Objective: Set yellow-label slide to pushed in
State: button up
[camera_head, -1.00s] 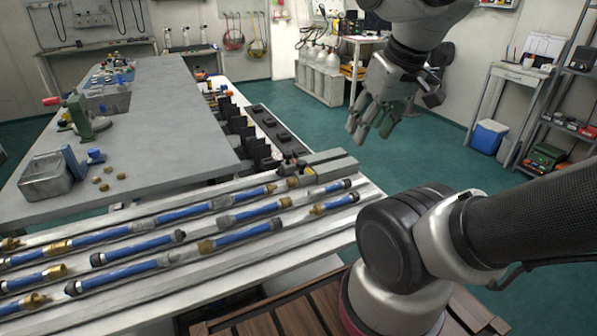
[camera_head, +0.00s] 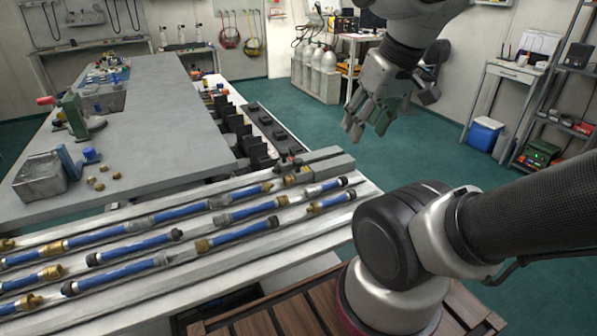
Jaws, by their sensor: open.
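My gripper (camera_head: 367,122) is open and empty, pointing down in mid-air at the upper right of the head view, over the green floor. It is well apart from the benches and touches nothing. I cannot make out a yellow-label slide or its panel in this view.
A grey workbench (camera_head: 130,130) with a green vise (camera_head: 76,118) and a metal bin (camera_head: 40,180) stands at the left. Blue hoses with brass fittings (camera_head: 130,246) lie on the near rack. Gas cylinders (camera_head: 318,68) stand at the back. A blue cooler (camera_head: 484,135) is at the right. Green floor is clear between.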

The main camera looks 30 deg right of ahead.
jog(key=w+f+g, duration=0.1)
jog(key=f, duration=0.1)
jog(key=w+f+g, duration=0.1)
jog(key=w+f, duration=0.1)
jog(key=shift+w+a+g, duration=0.1)
jog(key=shift+w+g, duration=0.1)
jog(key=shift+g, duration=0.1)
jog(key=m+g, duration=0.2)
jog(key=m, duration=0.5)
send_over(298, 160)
notch_tip(298, 160, down, 11)
jog(key=shift+s, duration=0.1)
jog(key=shift+r+m, duration=0.2)
jog(key=shift+m, duration=0.4)
jog(key=shift+w+f+m, duration=0.1)
jog(key=shift+w+m, duration=0.1)
jog(key=shift+m, duration=0.1)
jog(key=shift+f, duration=0.35)
notch_tip(298, 160, down, 7)
